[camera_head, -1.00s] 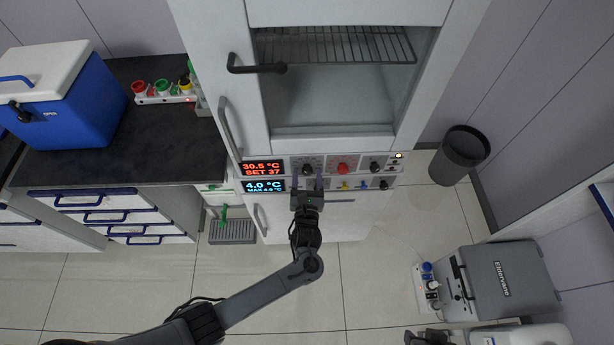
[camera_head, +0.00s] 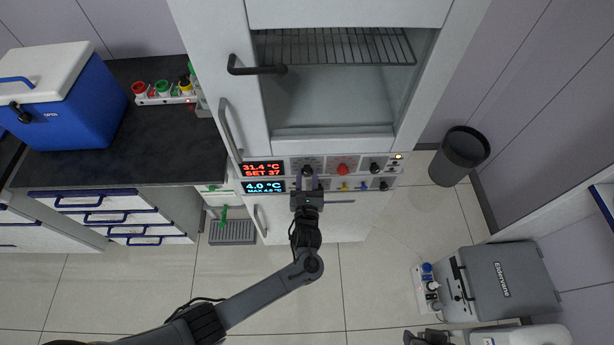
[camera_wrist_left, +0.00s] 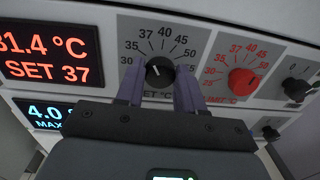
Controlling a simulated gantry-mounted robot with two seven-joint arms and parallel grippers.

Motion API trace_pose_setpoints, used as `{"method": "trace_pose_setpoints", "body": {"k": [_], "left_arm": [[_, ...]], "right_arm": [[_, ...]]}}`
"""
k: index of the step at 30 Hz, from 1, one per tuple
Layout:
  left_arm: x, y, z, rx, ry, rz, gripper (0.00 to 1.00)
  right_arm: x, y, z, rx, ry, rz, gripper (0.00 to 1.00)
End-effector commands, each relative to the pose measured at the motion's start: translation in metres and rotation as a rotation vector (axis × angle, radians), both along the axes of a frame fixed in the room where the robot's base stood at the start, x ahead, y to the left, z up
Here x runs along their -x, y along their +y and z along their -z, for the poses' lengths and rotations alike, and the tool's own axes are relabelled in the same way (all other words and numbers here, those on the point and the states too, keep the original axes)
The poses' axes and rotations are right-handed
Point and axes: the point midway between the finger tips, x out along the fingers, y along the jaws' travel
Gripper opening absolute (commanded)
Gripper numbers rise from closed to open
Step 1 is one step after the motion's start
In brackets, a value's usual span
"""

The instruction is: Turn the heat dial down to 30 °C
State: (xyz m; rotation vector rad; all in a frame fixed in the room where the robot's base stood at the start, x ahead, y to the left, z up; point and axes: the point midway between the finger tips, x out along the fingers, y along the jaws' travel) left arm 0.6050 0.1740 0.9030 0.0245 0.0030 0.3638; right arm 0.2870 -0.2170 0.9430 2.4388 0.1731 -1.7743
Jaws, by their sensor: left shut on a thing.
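The heat dial is a black knob (camera_wrist_left: 160,71) with a white mark, on a panel with a printed °C scale from 30 to 50. In the wrist view its mark points up and slightly left, near the 37. The red display (camera_wrist_left: 52,58) left of it reads 31.4 °C and SET 37; it also shows in the head view (camera_head: 263,169). My left gripper (camera_wrist_left: 160,88) is shut on the black dial, one purple finger on each side. A dark part at the bottom edge, seemingly my right gripper (camera_head: 428,337), is cut off.
A red limit dial (camera_wrist_left: 243,81) and a black knob (camera_wrist_left: 297,89) sit right of the heat dial. The blue display (camera_head: 264,186) below reads 4.0 °C. A glass-fronted chamber (camera_head: 345,95) is above the panel. A bin (camera_head: 460,157) stands to the right.

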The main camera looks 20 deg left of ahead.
Motion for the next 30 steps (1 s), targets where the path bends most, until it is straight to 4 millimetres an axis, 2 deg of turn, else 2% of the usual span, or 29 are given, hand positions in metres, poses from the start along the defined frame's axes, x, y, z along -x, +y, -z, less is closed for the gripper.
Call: {"method": "trace_pose_setpoints", "body": {"k": [8,15,30], "left_arm": [[0.0,0.0,-0.002,0.149,-0.065,-0.001,0.07],[0.0,0.0,-0.001,0.352,-0.154,0.0,0.07],[0.0,0.001,0.001,0.75,-0.329,0.0,0.07]], "right_arm": [[0.0,-0.002,-0.01,0.008,0.0,-0.006,0.43],[0.0,-0.002,-0.017,0.009,0.0,-0.006,0.43],[0.0,0.0,-0.02,0.001,-0.001,-0.001,0.43]]}}
